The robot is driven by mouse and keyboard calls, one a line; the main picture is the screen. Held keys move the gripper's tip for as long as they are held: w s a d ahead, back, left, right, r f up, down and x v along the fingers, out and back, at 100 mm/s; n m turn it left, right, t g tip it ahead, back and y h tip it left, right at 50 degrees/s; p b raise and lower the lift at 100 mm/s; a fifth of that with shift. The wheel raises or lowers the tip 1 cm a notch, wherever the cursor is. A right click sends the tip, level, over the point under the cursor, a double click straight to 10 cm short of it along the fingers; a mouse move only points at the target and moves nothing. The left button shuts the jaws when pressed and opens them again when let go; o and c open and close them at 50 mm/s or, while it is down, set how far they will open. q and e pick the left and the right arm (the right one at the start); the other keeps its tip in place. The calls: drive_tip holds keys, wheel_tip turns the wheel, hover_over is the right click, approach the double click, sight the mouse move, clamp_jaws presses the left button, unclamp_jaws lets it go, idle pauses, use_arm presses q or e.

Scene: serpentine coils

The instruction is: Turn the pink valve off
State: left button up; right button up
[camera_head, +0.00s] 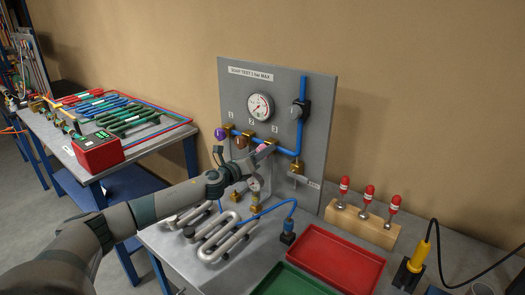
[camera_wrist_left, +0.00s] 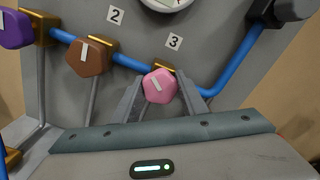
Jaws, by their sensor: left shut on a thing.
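The pink valve (camera_wrist_left: 160,86) is a pink faceted knob with a pale bar mark, below the label 3 on the blue pipe of the grey test panel. My left gripper (camera_wrist_left: 162,92) has one finger on each side of the pink knob and is shut on it. The pale bar on the knob is tilted in the wrist view. In the head view the left gripper (camera_head: 258,154) is in front of the panel (camera_head: 318,120) and mostly hides the pink knob. My right gripper is in neither view.
A brown valve (camera_wrist_left: 91,60) and a purple valve (camera_wrist_left: 14,30) sit left of the pink one. A gauge (camera_head: 259,107) is above. Metal coils (camera_head: 225,240), a red tray (camera_head: 335,258) and a wooden block with red-handled tools (camera_head: 362,226) are on the bench below.

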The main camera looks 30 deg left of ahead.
use_arm(q)
drive_tip(key=m+p, duration=0.1)
drive_tip(key=m, duration=0.4)
drive_tip(key=shift+m+p, duration=0.3)
drive_tip(key=shift+p, duration=0.05)
drive_tip(key=m+p, duration=0.1)
drive_tip(key=m, duration=0.2)
drive_tip(key=shift+d, duration=0.1)
drive_tip(key=shift+f+m+p, duration=0.15)
drive_tip(key=shift+m+p, duration=0.15)
drive_tip(key=shift+m, duration=0.4)
drive_tip(key=o, duration=1.1)
drive_tip(key=shift+c, duration=0.2)
drive_tip(key=shift+s, duration=0.1)
